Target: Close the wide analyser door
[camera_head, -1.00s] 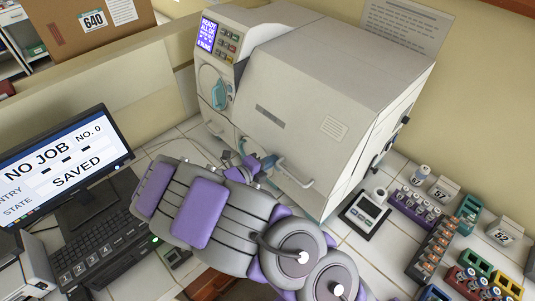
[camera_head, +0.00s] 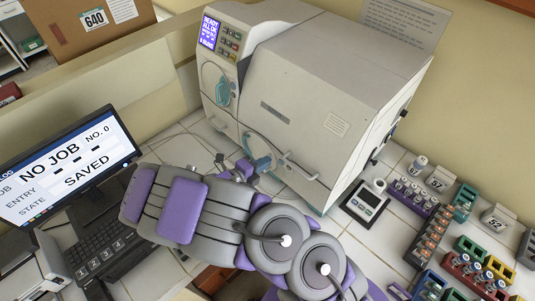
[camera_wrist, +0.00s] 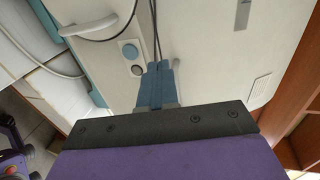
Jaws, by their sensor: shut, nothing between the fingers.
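The white analyser (camera_head: 330,75) stands on the tiled bench. Its wide door (camera_head: 290,125) is the broad front panel with a slot and a vent; it looks about flush with the body, though a small gap would be hard to see. A pale bar handle (camera_head: 300,168) sits low on the front. My gripper (camera_head: 262,164) is shut and empty, low at the front, left of that handle. In the wrist view its blue fingers (camera_wrist: 156,82) are together, pointing at the white front, which also shows there (camera_wrist: 205,60). Whether they touch it is unclear.
A monitor (camera_head: 70,165) and keyboard (camera_head: 105,235) stand left of my arm. A small scale (camera_head: 365,200) is right of the analyser, with vial racks (camera_head: 435,235) further right.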

